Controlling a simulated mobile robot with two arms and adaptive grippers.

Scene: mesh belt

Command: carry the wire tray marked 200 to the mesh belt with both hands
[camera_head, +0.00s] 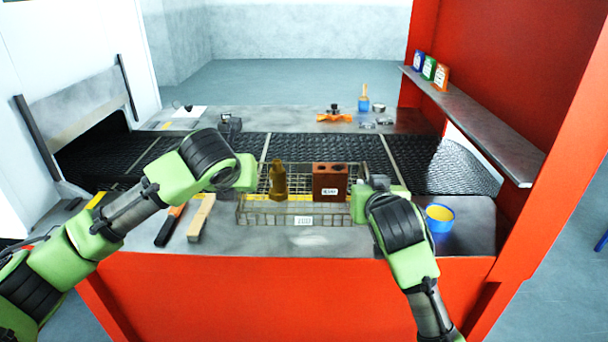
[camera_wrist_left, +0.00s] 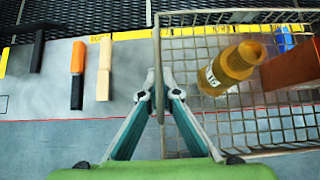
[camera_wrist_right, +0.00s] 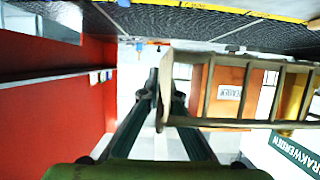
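The wire tray (camera_head: 262,218) is at the front of the metal counter, with a small white label whose digits I cannot read clearly. It holds an amber bottle-shaped piece (camera_head: 278,183) and a brown block with holes (camera_head: 330,184). My left gripper (camera_wrist_left: 160,88) is shut on the tray's left rim (camera_wrist_left: 157,45). My right gripper (camera_wrist_right: 165,88) is shut on its right end (camera_wrist_right: 205,88). In the head view both grippers' fingertips are mostly hidden. The tray looks level; I cannot tell whether it touches the counter. The dark mesh belt (camera_head: 315,148) runs across behind it.
An orange-handled tool (camera_head: 171,225) and a pale wooden-handled one (camera_head: 201,217) lie left of the tray. A blue-and-yellow cup (camera_head: 439,217) stands close to my right arm. A red wall with a shelf (camera_head: 470,120) bounds the right side. A yellow strip edges the belt.

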